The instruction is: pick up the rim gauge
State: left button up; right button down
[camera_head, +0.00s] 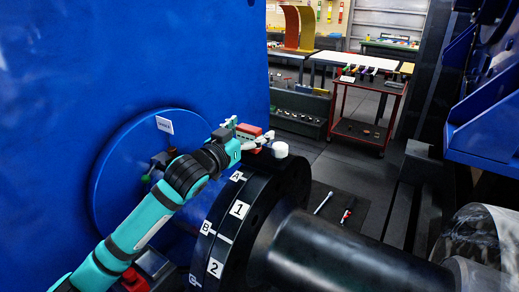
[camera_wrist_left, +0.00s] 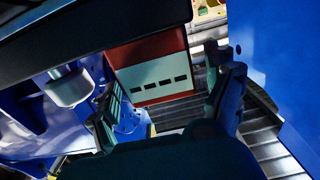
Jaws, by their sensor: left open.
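What looks like the rim gauge, a red block (camera_head: 248,130) with a pale part, sits at the top of the black numbered rim (camera_head: 239,209) in the head view. In the left wrist view a red and pale plate (camera_wrist_left: 157,78) with a row of dark slots fills the middle. My left gripper (camera_head: 254,143) is at the red block, above the rim. In the wrist view its two dark fingers (camera_wrist_left: 170,104) are apart, one on each side of the plate's lower part. I cannot tell whether they touch it. My right gripper is not in view.
A large blue housing (camera_head: 60,80) with a round blue cover stands at left. A white cylinder (camera_head: 280,149) is close right of the gripper. A dark shaft (camera_head: 340,255) extends right. A red cart (camera_head: 362,110) and benches stand behind. Tools (camera_head: 347,214) lie on a dark floor mat.

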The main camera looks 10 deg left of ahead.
pick_arm(q)
jog(key=shift+c, duration=0.2)
jog(key=c, duration=1.6)
jog(key=shift+a+r, duration=0.1)
jog(key=shift+r, duration=0.1)
jog(key=shift+c, duration=0.7)
jog(key=shift+r, duration=0.15)
